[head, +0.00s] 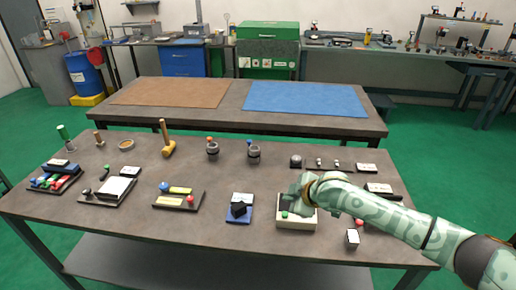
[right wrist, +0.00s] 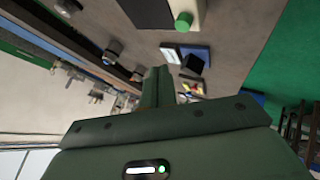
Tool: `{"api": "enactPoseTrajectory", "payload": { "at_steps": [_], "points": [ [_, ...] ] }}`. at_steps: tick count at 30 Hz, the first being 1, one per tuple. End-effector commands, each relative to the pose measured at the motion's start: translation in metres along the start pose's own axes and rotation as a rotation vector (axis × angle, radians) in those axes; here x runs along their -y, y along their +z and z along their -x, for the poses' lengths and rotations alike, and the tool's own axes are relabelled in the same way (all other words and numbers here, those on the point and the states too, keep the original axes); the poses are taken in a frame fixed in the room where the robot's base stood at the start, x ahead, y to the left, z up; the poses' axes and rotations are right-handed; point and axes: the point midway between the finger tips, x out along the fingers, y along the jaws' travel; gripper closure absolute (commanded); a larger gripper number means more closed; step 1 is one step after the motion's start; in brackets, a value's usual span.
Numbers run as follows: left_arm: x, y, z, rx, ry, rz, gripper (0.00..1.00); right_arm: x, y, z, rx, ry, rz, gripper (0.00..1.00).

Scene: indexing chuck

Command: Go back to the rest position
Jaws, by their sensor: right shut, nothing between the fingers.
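My right gripper (head: 303,187) is over the back part of a cream box with a green knob (head: 308,213), on the front right of the near table. The arm hides part of the box, and I cannot tell whether they touch. In the right wrist view the fingers (right wrist: 158,82) are shut and empty. There the box (right wrist: 203,10) shows at the top, with its green knob. Left of the box in the head view is a blue base with a black block (head: 238,208). My left gripper is in neither view.
The near table (head: 110,228) holds several small devices. A wooden mallet (head: 167,145) and two dark round holders (head: 253,153) stand toward its back. A small white-topped block (head: 352,238) is near the front right, close to my forearm. A second table with a brown mat (head: 170,92) and a blue mat (head: 305,98) lies behind.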

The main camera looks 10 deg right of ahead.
Motion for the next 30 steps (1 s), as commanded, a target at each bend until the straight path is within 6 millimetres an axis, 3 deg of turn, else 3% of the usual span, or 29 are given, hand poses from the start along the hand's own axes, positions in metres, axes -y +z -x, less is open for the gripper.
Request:
{"api": "enactPoseTrajectory", "payload": {
  "at_steps": [2, 5, 8, 9, 12, 18, 24, 30],
  "points": [
    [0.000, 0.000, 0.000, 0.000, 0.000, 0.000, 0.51, 0.006, -0.002, -0.001, -0.003, -0.006, 0.002, 1.00],
    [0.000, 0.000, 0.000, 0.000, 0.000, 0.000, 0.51, 0.039, -0.011, -0.002, -0.018, -0.034, 0.015, 1.00],
    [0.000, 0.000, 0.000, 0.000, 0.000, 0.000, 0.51, 0.100, -0.027, 0.004, -0.044, -0.067, 0.022, 1.00],
    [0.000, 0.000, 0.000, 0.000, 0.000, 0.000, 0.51, 0.124, -0.032, 0.011, -0.050, -0.067, 0.015, 1.00],
    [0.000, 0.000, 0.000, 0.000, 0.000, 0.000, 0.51, 0.167, -0.029, 0.040, -0.024, -0.029, -0.037, 1.00],
    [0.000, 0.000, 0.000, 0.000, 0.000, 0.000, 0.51, 0.194, 0.029, 0.108, 0.175, 0.105, -0.178, 1.00],
    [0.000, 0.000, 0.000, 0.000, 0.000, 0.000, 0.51, 0.205, 0.091, 0.170, 0.391, 0.201, -0.268, 1.00],
    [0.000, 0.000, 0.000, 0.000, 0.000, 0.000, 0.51, 0.215, 0.137, 0.224, 0.578, 0.265, -0.317, 1.00]
  ]
}}
